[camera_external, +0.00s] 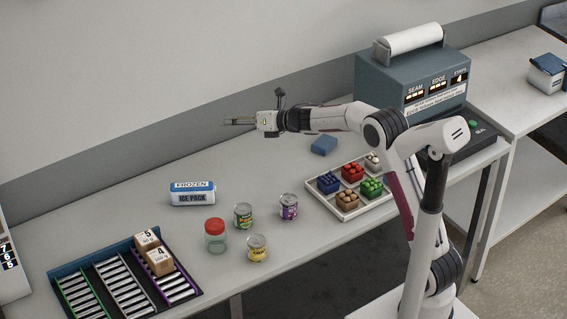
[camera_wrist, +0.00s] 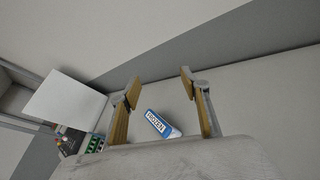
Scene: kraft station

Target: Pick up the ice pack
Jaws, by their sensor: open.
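The ice pack (camera_external: 192,193) is a blue and white block labelled FROZEN and ICE PACK. It lies on the table left of the cans in the external view. It also shows in the wrist view (camera_wrist: 162,124), tilted, between the open fingers but farther off. My gripper (camera_external: 224,122) is open and empty, held above the table, up and to the right of the ice pack in the external view. Its two fingers show apart in the wrist view (camera_wrist: 159,88). Nothing touches the ice pack.
A red-lidded jar (camera_external: 215,236) and cans (camera_external: 243,215) stand right of the ice pack. A roller rack (camera_external: 122,283) with two boxes is at front left. A compartment tray (camera_external: 326,199), blue block (camera_external: 323,145) and grey machine (camera_external: 410,84) are to the right.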

